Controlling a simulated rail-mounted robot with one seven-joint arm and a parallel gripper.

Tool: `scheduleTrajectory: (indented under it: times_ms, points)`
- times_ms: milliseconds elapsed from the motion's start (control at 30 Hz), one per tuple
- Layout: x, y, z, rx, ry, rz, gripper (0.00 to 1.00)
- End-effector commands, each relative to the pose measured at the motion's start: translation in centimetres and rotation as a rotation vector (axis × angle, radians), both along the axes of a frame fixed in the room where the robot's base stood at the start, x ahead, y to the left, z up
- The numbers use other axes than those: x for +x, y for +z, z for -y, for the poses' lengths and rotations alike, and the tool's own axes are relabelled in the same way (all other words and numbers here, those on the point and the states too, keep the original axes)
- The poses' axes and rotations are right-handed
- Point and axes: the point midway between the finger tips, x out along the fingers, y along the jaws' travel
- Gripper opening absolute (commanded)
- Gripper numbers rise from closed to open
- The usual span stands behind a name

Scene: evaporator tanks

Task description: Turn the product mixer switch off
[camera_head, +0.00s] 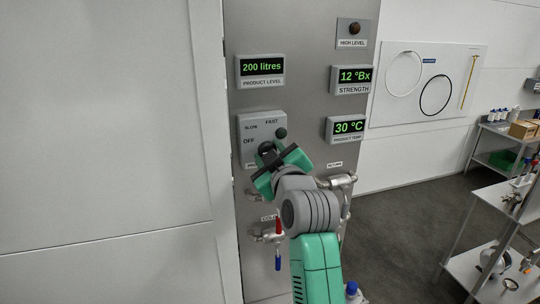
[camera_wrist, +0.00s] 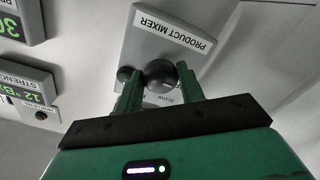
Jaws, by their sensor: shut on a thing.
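The product mixer switch is a dark round knob (camera_head: 265,147) on a grey box (camera_head: 246,125) on the steel panel. The box is marked OFF, SLOW and FAST. In the wrist view the box (camera_wrist: 140,40) shows upside down with its PRODUCT MIXER label (camera_wrist: 173,30), and the knob (camera_wrist: 160,72) sits between my green fingers. My gripper (camera_head: 276,163) is at the knob and covers the lower right of the box; it also shows in the wrist view (camera_wrist: 160,79), shut on the knob. The knob's pointer is hidden, so I cannot tell which mark it faces.
A small dark green round part (camera_head: 281,133) is beside the knob. Displays for product level (camera_head: 261,70), strength (camera_head: 351,79) and product temperature (camera_head: 344,127) are around it. Pipe valves, one with a red and blue handle (camera_head: 278,240), are below, close to my arm.

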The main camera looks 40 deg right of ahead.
Motion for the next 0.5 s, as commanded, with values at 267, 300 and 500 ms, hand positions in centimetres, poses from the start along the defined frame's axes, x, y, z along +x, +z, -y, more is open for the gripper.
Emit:
scheduleTrajectory:
  times_ms: [267,300,500]
  points:
    - [0.0,0.05,-0.01,-0.002,0.0,0.0,0.15]
    - [0.0,0.06,-0.02,-0.002,0.0,0.0,0.15]
    - [0.01,0.04,-0.01,-0.001,0.001,0.0,0.59]
